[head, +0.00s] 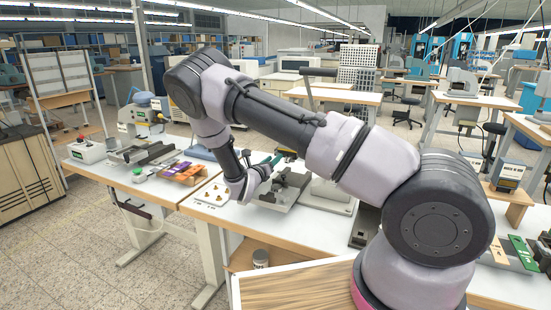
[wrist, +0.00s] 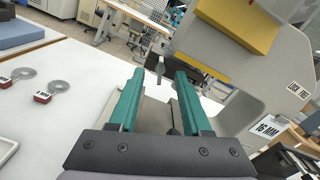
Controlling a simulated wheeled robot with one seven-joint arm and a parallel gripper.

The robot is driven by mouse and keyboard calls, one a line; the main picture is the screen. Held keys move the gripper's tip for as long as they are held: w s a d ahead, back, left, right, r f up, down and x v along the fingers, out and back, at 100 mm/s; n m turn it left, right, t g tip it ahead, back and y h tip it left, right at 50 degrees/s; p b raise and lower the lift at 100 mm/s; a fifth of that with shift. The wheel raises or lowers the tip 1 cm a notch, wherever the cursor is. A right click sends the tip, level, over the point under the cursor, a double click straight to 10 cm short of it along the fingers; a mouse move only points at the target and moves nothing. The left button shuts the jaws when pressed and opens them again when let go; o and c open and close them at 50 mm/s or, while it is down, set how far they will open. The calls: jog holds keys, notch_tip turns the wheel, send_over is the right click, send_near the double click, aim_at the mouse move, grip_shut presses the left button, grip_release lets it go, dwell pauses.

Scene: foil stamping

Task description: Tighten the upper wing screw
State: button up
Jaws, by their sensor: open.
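My gripper (wrist: 161,76) has two green fingers spread apart with nothing held between them. A small dark upright piece (wrist: 160,68), which may be the upper wing screw, shows between the fingertips in the wrist view. I cannot tell whether it lies within finger reach or beyond. In the head view my gripper (head: 277,158) is small, above the bench beside grey machine parts, and no wing screw can be made out.
In the head view, purple and orange pieces (head: 180,170) and small brass-coloured parts (head: 215,193) lie on the bench left of my arm.

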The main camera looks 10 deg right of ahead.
jog(key=shift+x, duration=1.2)
grip_shut()
